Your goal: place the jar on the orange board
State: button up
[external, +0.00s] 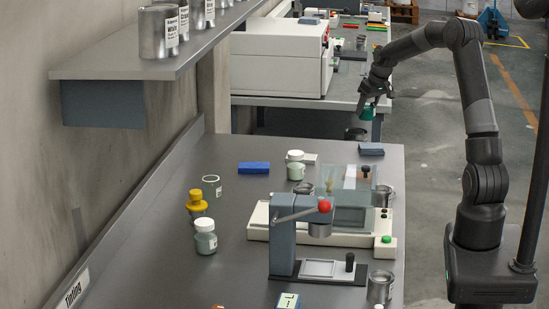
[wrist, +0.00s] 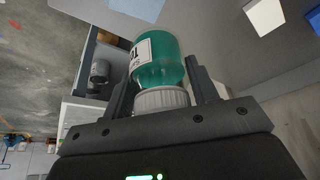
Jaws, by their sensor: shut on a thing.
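My gripper (external: 370,103) is at the end of the outstretched arm, beside the right edge of the far bench. It is shut on the jar (external: 367,113), which shows as a small green patch. In the wrist view the jar (wrist: 158,60) is teal with a white label and a ribbed white lid (wrist: 161,100). The fingers of my gripper (wrist: 158,88) stand on both sides of the lid, and the lid points toward the palm. I cannot clearly make out an orange board; small orange-red flat pieces (external: 377,28) lie on the far bench.
The near bench (external: 150,262) carries jars, a blue block (external: 253,168), a press with a red knob (external: 324,206) and a beige device (external: 262,222). A large white machine (external: 280,62) fills much of the far bench (external: 342,92). A shelf (external: 100,70) with tins overhangs at left.

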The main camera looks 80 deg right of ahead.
jog(key=s+a+n, duration=0.1)
jog(key=s+a, duration=0.2)
jog(key=a, duration=0.3)
jog(key=s+a+r+n+y, duration=0.1)
jog(key=s+a, duration=0.2)
jog(key=a, duration=0.4)
jog(key=s+a+n, duration=0.1)
jog(key=s+a, duration=0.3)
jog(key=a, duration=0.2)
jog(key=shift+t, duration=0.4)
jog(key=w+a+f, duration=0.1)
jog(key=w+f, duration=0.1)
jog(key=w, duration=0.1)
jog(key=w+a+f, duration=0.2)
jog(key=w, duration=0.2)
jog(key=w+a+f, duration=0.1)
jog(key=w+f, duration=0.2)
jog(key=shift+w+a, duration=0.25)
jog(key=shift+w, duration=0.15)
jog(key=shift+f, duration=2)
jog(key=shift+f, duration=0.1)
jog(key=o, duration=1)
jog(key=shift+o, duration=0.2)
jog(key=v, duration=1.2)
